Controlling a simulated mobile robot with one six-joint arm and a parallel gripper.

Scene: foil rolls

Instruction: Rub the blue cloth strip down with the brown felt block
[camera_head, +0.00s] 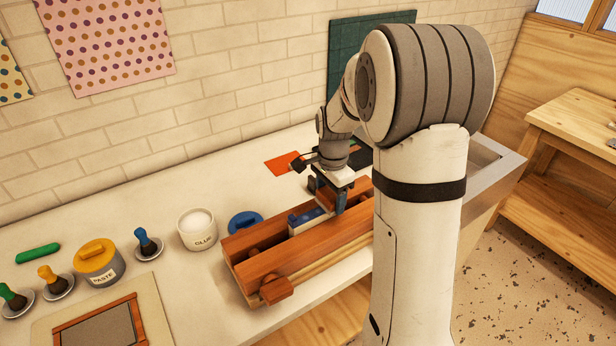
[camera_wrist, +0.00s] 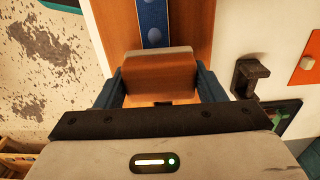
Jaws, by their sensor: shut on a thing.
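The brown felt block (camera_wrist: 160,76) is held between the two blue fingers of my gripper (camera_wrist: 160,88) in the wrist view. A pale grey edge shows along its far side. The blue cloth strip (camera_wrist: 153,22), with lighter dots, runs away from the block along a wooden surface. In the head view the blue strip (camera_head: 305,218) lies along the wooden clamp-like stand (camera_head: 255,268). My gripper (camera_head: 327,195) is over the strip's right part, pointing down. The strip under the block is hidden, and I cannot tell whether the block touches it.
A white tub labelled CLUE or GLUE (camera_head: 197,230), a blue lid (camera_head: 245,223), a yellow-lidded paste jar (camera_head: 98,262) and several brushes in dishes stand to the left. A framed screen (camera_head: 100,328) lies at front left. An orange card (camera_head: 284,163) lies behind my gripper.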

